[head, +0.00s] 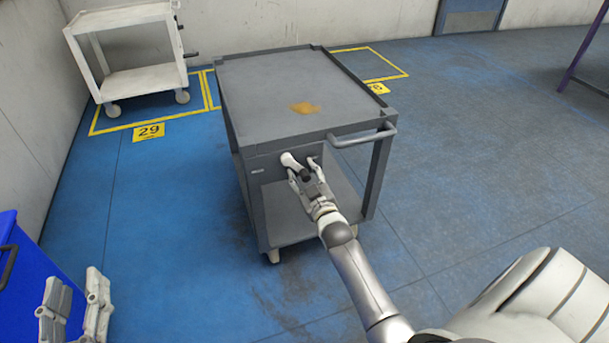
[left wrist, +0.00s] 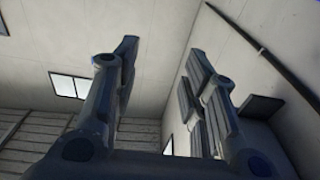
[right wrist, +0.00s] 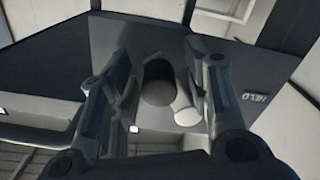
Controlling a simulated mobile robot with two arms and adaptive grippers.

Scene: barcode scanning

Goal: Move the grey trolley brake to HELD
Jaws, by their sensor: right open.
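The grey trolley (head: 285,85) stands in the middle of the head view, with a small panel on its near end. The brake's dark round knob (right wrist: 158,82) and a pale round-ended piece (right wrist: 186,110) show between the fingers in the right wrist view. A HELD label (right wrist: 256,98) is on the panel, on the right in that view. My right gripper (head: 303,169) is open at the panel, its fingers either side of the knob; contact cannot be told. My left gripper (head: 74,282) is open and empty at the lower left, away from the trolley.
A white trolley (head: 130,50) stands at the back left, beside a yellow floor sign marked 29 (head: 149,131). A blue bin (head: 30,270) is at the left edge. A grey handle (head: 362,136) juts from the trolley's near top. The floor on the right is clear.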

